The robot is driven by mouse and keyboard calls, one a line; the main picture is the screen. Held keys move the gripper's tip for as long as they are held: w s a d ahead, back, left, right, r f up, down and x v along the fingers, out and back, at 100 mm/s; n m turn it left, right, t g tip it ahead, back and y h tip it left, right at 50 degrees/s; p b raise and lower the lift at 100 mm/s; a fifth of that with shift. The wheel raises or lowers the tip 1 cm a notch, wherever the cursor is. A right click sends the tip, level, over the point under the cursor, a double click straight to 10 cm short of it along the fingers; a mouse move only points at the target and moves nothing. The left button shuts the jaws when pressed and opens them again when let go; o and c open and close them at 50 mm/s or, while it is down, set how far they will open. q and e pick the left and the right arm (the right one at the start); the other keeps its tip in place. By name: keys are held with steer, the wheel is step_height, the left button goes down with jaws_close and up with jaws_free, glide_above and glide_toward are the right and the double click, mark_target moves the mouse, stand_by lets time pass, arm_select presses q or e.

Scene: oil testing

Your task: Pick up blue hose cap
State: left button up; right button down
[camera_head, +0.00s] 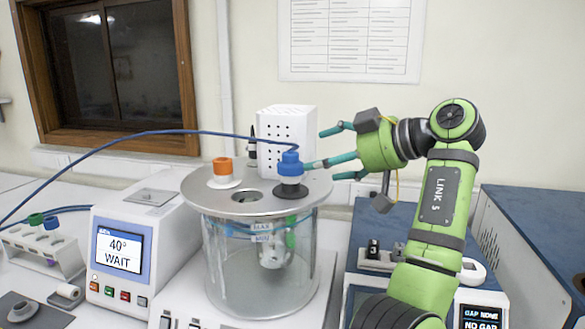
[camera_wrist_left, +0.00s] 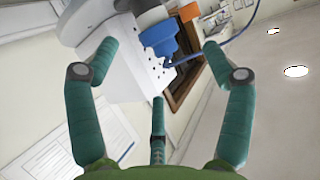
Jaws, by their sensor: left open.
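The blue hose cap (camera_head: 291,164) sits upright on a dark round base on the metal lid of the glass vessel, with a blue hose joined to its top. My left gripper (camera_head: 320,157) reaches in from the right of the cap, its teal fingers spread open and pointing at it. One finger's tip overlaps the cap's edge in the head view; I cannot tell whether they touch. In the left wrist view the cap (camera_wrist_left: 160,40) lies ahead, between the open fingers (camera_wrist_left: 158,66). Nothing is held. My right gripper is not in view.
An orange cap (camera_head: 222,167) stands on the same lid (camera_head: 235,208), left of the blue one. The blue hose (camera_head: 150,133) arches left. A white perforated box (camera_head: 290,122) stands behind. A display unit (camera_head: 120,250) and a tube rack (camera_head: 45,252) are at left.

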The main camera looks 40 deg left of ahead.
mark_target(301, 166)
arm_select(q)
steer(key=p+x, duration=0.2)
steer(key=x, duration=0.1)
steer(key=shift+a+f, duration=0.1)
steer(key=shift+a, duration=0.3)
steer(key=shift+p+x, duration=0.45)
steer(key=shift+x, duration=0.8)
steer(key=shift+f, duration=0.15)
steer(key=shift+d, duration=0.1)
steer(key=c, duration=1.1)
steer(key=shift+f, duration=0.2)
steer(key=shift+c, duration=0.6)
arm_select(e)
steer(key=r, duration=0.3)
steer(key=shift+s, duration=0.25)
arm_select(q)
steer(key=shift+r, duration=0.15)
